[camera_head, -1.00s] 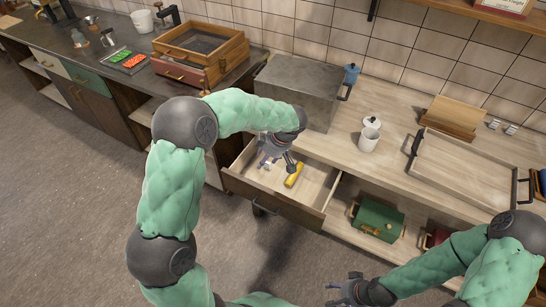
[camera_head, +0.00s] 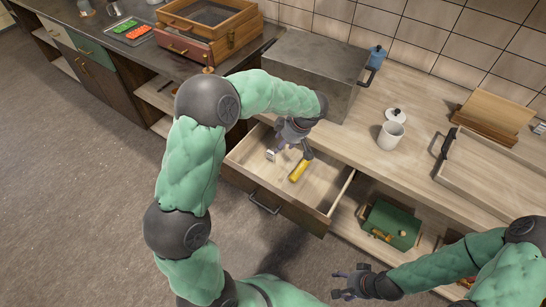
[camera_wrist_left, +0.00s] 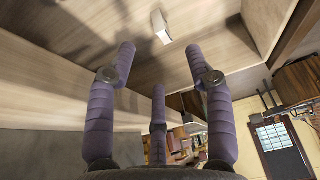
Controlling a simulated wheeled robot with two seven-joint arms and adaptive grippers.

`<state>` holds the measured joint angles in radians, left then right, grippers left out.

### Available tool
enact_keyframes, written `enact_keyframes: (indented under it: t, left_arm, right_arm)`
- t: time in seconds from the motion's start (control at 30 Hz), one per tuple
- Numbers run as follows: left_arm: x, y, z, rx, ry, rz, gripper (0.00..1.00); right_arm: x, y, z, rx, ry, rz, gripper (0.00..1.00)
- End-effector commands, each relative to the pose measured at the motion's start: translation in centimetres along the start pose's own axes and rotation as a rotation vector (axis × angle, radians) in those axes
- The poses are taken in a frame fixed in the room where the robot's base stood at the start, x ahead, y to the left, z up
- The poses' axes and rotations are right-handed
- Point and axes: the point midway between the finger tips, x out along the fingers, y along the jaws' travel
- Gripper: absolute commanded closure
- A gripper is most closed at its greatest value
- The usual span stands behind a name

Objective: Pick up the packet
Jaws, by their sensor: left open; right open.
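A small white item (camera_head: 270,155), which may be the packet, lies in the open drawer (camera_head: 315,221); its print is too small to read. It also shows in the left wrist view (camera_wrist_left: 160,27), beyond the spread fingertips and apart from them. My left gripper (camera_head: 290,148) is open and empty over the drawer, just right of the white item; its fingers also show in the left wrist view (camera_wrist_left: 165,70). A yellow cylinder-like thing (camera_head: 299,171) lies in the drawer to the right. My right gripper (camera_head: 343,284) is open and empty, low in front of the cabinet.
A grey metal box (camera_head: 310,75) stands on the counter behind the drawer. A white mug (camera_head: 390,135), a wooden tray (camera_head: 490,175) and a blue pot (camera_head: 376,56) are also on the counter. A green box (camera_head: 392,225) sits on the shelf right of the drawer.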

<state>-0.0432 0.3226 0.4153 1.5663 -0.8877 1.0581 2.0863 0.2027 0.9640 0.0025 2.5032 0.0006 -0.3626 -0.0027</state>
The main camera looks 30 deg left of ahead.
Motion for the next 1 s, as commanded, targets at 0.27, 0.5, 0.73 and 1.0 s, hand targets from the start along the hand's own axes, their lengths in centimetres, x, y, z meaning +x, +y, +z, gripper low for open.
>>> enact_keyframes:
  t: [0.27, 0.5, 0.73, 1.0]
  left_arm:
    - [2.9, 0.0, 0.0, 0.0, 0.0, -0.002, 0.47]
    - [5.7, 0.0, 0.0, 0.0, 0.001, -0.001, 0.47]
    - [7.6, 0.2, -0.2, -0.001, -0.001, -0.002, 0.47]
    - [10.8, 0.4, -0.5, -0.001, 0.0, -0.001, 0.47]
  right_arm:
    - [0.9, 0.3, 0.0, 0.0, 0.0, 0.0, 0.34]
    - [1.6, 0.6, -0.1, 0.0, 0.0, 0.0, 0.34]
    - [2.4, 0.8, -0.1, 0.0, 0.0, 0.0, 0.34]
    - [3.5, 1.2, -0.1, 0.0, 0.0, 0.0, 0.34]
